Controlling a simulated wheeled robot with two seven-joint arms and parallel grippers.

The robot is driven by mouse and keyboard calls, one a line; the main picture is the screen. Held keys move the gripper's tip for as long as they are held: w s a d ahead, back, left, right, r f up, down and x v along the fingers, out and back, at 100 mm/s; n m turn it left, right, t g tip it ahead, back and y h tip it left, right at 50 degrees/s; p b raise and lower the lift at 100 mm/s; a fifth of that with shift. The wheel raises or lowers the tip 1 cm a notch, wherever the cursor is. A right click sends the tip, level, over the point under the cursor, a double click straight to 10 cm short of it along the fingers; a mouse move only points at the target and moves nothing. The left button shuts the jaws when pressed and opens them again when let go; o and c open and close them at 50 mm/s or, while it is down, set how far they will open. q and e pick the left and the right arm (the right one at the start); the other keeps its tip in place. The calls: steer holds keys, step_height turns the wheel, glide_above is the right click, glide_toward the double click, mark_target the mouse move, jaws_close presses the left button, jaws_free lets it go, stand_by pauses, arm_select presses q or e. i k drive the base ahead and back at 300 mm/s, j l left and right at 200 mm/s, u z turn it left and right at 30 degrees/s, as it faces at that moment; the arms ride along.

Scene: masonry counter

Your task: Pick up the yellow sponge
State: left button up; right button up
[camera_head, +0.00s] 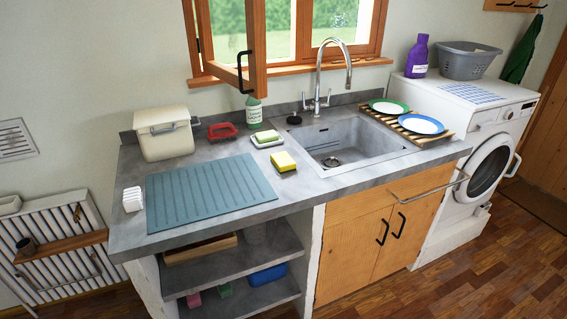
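The yellow sponge (283,161) lies on the grey counter just left of the sink, with a darker strip along its lower side. It stands apart from the things around it. A second sponge-like block, pale yellow-green (267,136), sits on a white dish (266,142) a little behind and to the left. Neither of my grippers shows in the head view.
The sink (345,146) with its tall tap (319,75) is right of the sponge. A blue-grey ridged mat (205,194) lies to the left. A green bottle (254,113), red brush (222,131) and cream bin (163,134) stand behind. The open window frame (257,55) juts over the counter.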

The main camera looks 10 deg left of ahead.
mark_target(282, 162)
steer(key=i+l+u, duration=0.15)
steer(key=l, duration=0.25)
steer(key=i+l+u, duration=0.15)
steer(key=l, duration=0.25)
steer(key=i+l+u, duration=0.15)
steer(key=l, duration=0.3)
steer(key=i+l+u, duration=0.15)
steer(key=l, duration=0.25)
steer(key=l+u, duration=0.15)
steer(key=l, duration=0.3)
